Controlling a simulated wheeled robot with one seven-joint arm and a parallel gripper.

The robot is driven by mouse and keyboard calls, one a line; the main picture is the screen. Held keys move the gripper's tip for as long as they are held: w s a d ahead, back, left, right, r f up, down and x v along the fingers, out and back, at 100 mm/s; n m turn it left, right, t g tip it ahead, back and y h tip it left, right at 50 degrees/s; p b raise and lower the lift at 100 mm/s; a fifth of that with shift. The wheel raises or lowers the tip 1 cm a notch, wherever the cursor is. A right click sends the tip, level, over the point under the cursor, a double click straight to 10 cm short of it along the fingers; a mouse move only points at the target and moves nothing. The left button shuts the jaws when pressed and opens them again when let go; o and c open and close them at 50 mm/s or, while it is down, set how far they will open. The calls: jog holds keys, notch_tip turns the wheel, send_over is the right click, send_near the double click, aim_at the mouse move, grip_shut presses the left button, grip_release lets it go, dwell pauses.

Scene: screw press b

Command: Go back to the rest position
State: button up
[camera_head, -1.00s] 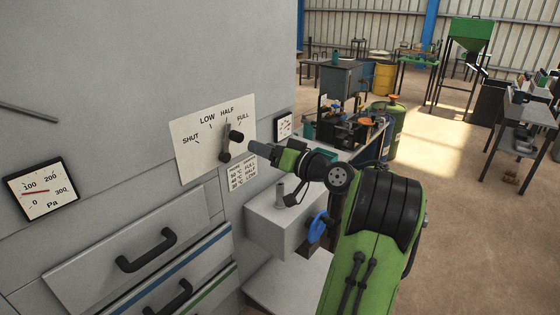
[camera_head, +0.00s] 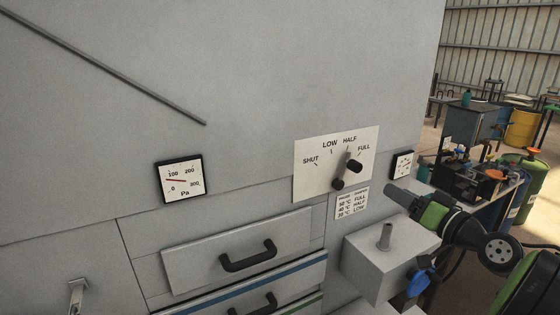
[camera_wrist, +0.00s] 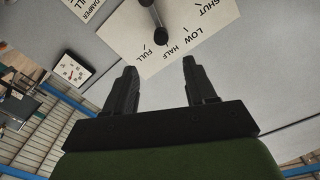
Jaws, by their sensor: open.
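A damper lever (camera_head: 345,172) with a black knob sits on a pale dial plate (camera_head: 310,180) marked SHUT, LOW, HALF and FULL. The lever points up, close to the HALF mark. My gripper (camera_head: 390,191) is to the right of the lever and a little lower, apart from it. In the wrist view my gripper (camera_wrist: 159,64) has its two fingers spread with nothing between them. The lever (camera_wrist: 157,22) shows beyond the fingertips, clear of them, and its upper part is cut off by the frame edge.
A Pa gauge (camera_head: 181,181) and drawers with black handles (camera_head: 248,256) are at left. A small gauge (camera_head: 402,165) is close to my gripper. Workbenches and drums (camera_head: 522,128) stand far right.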

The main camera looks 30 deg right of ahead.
jog(key=w+a+f+n+g+y, duration=0.1)
jog(key=w+a+f+n+g, duration=0.15)
jog(key=a, duration=0.75)
jog(key=w+a+f+n+g+y, duration=0.1)
jog(key=w+a+g, duration=0.3)
jog(key=a, duration=0.5)
jog(key=s+a+f+n+g, duration=0.25)
jog(key=s+a, duration=0.25)
jog(key=a, duration=0.7)
jog(key=s+a+f+g+h, duration=0.1)
jog(key=s+f, duration=0.1)
jog(key=s, duration=0.6)
jog(key=s+a+f+g+h, duration=0.1)
jog(key=s+f+g, duration=0.1)
jog(key=s, duration=0.7)
jog(key=shift+a+f+m+h, duration=0.3)
jog(key=shift+f+m, duration=0.1)
jog(key=shift+f, duration=0.25)
jog(key=shift+w, duration=0.15)
